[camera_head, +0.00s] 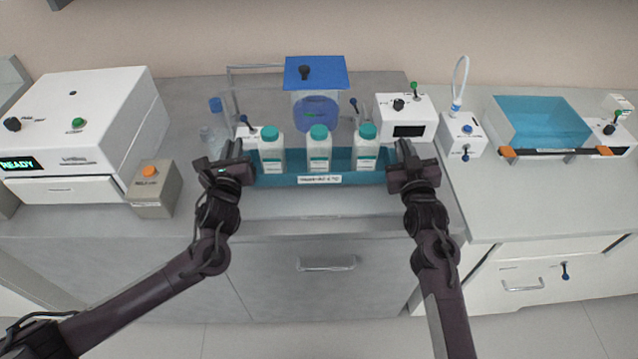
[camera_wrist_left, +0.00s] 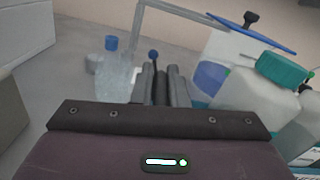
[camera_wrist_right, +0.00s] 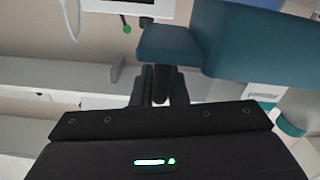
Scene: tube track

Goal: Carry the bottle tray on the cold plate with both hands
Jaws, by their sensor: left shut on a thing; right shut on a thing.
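The bottle tray (camera_head: 275,180) is a long teal tray with a white label on its front, at the middle of the counter in the head view. It holds three upright white bottles (camera_head: 319,155) with teal caps. My left gripper (camera_head: 237,152) is shut on the tray's left end; in the left wrist view its fingers (camera_wrist_left: 161,85) are close together beside the bottles. My right gripper (camera_head: 403,152) is shut on the right end; the teal tray (camera_wrist_right: 255,45) also fills the upper right of the right wrist view. I cannot make out the cold plate or whether the tray is lifted.
A blue-lidded container (camera_head: 316,75) stands behind the tray. A clear bottle with a blue cap (camera_head: 216,120) and a beige button box (camera_head: 155,190) are to the left, with a white READY machine (camera_head: 90,120). A white box (camera_head: 405,120) stands behind right.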

